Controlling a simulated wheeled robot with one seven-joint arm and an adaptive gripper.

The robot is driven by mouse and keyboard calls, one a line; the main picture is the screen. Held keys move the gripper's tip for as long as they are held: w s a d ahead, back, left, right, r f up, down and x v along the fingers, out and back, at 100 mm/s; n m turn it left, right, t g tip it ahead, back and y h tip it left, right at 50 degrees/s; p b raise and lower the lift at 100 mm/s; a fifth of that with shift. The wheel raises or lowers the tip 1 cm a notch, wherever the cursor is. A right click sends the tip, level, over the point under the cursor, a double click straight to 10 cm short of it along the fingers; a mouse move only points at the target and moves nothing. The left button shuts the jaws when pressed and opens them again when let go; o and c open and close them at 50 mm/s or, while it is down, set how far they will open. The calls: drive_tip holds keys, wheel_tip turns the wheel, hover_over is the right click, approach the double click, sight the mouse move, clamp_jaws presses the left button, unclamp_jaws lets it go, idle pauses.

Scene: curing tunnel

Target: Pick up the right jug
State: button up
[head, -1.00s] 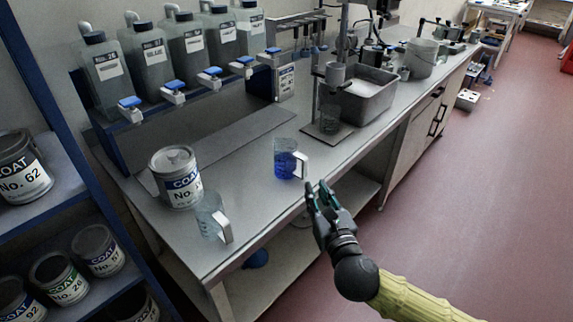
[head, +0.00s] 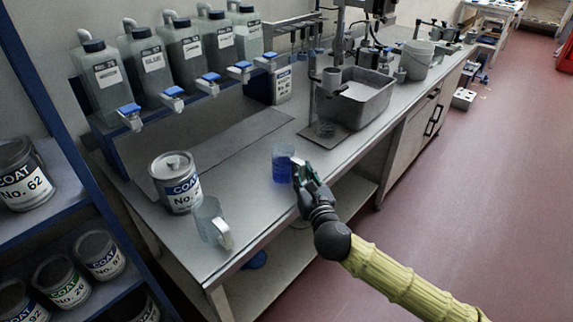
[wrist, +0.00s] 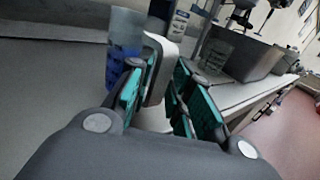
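The right jug (head: 282,165) is clear with blue liquid in it and stands upright on the bench. It also shows in the wrist view (wrist: 123,50), with its white handle (wrist: 160,62) facing my gripper. My gripper (head: 299,170) is at the handle side of this jug. In the wrist view its two teal-padded fingers (wrist: 160,85) are apart, with the handle between their tips and a gap on the right side. Whether a pad touches the handle I cannot tell. The left jug (head: 207,220), clear with a white handle, stands near the bench's front edge.
A grey COAT can (head: 176,183) stands behind the left jug. Several dispenser bottles (head: 145,62) line the back. A blue shelf (head: 60,222) with cans is at left.

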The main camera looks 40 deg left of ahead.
drive_tip(key=shift+w+a, duration=0.2)
drive_tip(key=shift+a, duration=0.05)
clamp_jaws()
drive_tip(key=shift+r, duration=0.25)
